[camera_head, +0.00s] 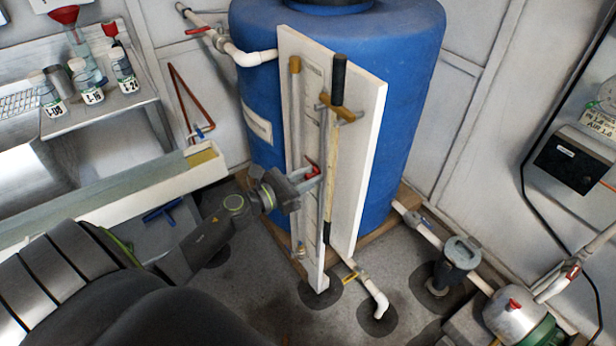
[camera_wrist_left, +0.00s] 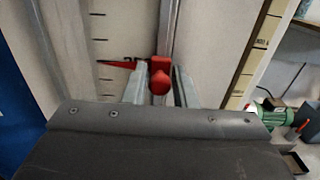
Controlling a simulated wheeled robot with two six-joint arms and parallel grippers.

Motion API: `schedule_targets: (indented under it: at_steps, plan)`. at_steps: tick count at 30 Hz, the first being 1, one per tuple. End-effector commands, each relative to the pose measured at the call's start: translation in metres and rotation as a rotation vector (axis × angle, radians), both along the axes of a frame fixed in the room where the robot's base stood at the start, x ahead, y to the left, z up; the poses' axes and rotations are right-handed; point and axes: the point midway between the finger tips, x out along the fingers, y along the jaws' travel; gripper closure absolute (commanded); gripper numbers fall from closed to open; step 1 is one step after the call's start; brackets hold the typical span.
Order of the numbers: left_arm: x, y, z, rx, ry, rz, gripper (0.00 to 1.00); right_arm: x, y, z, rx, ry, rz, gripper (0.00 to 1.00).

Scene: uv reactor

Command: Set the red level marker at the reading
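The red level marker (camera_head: 312,169) sits on a vertical rod on the white gauge board (camera_head: 369,130) in front of the blue tank (camera_head: 415,60). In the left wrist view the marker (camera_wrist_left: 160,76) has a round knob and a thin pointer aimed left at black scale ticks (camera_wrist_left: 98,40); the number behind the pointer is mostly hidden. My left gripper (camera_head: 308,178) is at the marker, with one finger on each side of the knob. The fingers (camera_wrist_left: 160,88) look closed on it, with no clear gap. My right gripper is not in view.
A wooden-handled, black-gripped rod (camera_head: 338,85) stands along the board, right of the marker. White pipes (camera_head: 375,292) run low near the floor. A bench with labelled bottles (camera_head: 90,85) is at the left. A green-and-silver pump (camera_head: 518,315) stands at the lower right.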

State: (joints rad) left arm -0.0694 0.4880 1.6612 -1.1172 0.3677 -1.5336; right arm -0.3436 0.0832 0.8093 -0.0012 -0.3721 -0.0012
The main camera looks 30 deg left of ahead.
Motion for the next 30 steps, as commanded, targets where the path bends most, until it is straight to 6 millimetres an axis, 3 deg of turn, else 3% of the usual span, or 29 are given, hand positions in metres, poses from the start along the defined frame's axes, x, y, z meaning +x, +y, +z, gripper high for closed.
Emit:
schedule_targets:
  at_steps: [3, 13, 23, 30]
  plan:
    - [0.000, 0.000, 0.000, 0.000, 0.000, 0.000, 0.64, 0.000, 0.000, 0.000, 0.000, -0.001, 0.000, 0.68]
    - [-0.004, 0.003, -0.001, 0.002, 0.000, 0.001, 0.64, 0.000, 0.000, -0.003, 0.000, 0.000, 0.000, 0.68]
    - [-0.056, 0.023, -0.006, 0.007, 0.003, -0.002, 0.64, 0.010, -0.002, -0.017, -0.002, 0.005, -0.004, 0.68]
    - [-0.072, 0.030, -0.002, 0.003, -0.001, 0.000, 0.64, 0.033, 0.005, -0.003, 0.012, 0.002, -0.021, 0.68]
